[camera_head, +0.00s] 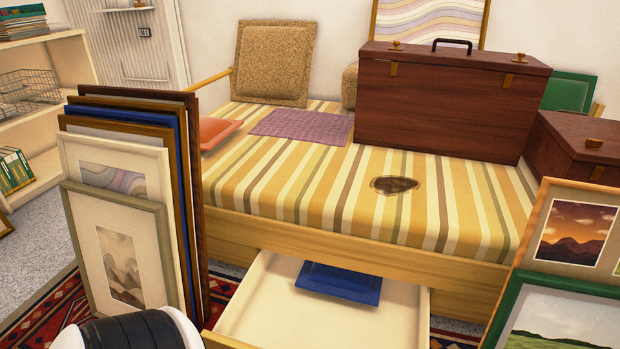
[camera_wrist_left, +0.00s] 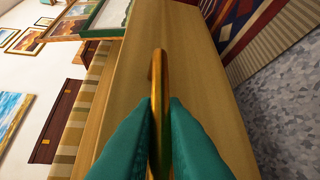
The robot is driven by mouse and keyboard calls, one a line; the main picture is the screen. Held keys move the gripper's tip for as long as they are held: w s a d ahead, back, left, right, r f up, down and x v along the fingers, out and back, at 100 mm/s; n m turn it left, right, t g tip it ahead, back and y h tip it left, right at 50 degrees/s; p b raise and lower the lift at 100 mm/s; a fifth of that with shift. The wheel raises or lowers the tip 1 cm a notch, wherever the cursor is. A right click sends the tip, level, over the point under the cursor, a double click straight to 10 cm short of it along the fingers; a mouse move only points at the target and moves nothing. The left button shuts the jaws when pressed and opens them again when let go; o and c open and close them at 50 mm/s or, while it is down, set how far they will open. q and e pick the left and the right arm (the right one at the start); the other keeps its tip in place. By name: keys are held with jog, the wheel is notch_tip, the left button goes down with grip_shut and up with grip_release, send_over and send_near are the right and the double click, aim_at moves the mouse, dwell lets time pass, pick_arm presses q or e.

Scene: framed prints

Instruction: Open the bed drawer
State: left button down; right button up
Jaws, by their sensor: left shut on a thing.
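The bed (camera_head: 340,243) has a wooden frame and a striped mattress. Its drawer (camera_head: 300,318) is pulled out from under the frame in the head view, with its pale inside showing. A blue flat item (camera_head: 340,283) lies in the drawer toward the back. In the left wrist view, my left gripper (camera_wrist_left: 160,112) has its two teal fingers shut on the golden handle (camera_wrist_left: 157,66) of the wooden drawer front (camera_wrist_left: 195,70). The drawer front's lower part is cut off in the head view. My right gripper is not in view.
Framed prints (camera_head: 112,250) lean in a stack left of the drawer. More framed prints (camera_head: 560,310) stand at the right. A large brown case (camera_head: 445,110) and cushions (camera_head: 274,62) sit on the bed. A patterned rug (camera_head: 60,310) covers floor at the left.

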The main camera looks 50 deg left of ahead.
pick_arm(q)
jog(key=shift+s+d, duration=0.35)
jog(key=shift+d, duration=0.05)
jog(key=c, duration=1.5)
grip_release()
jog(key=shift+a, duration=0.1)
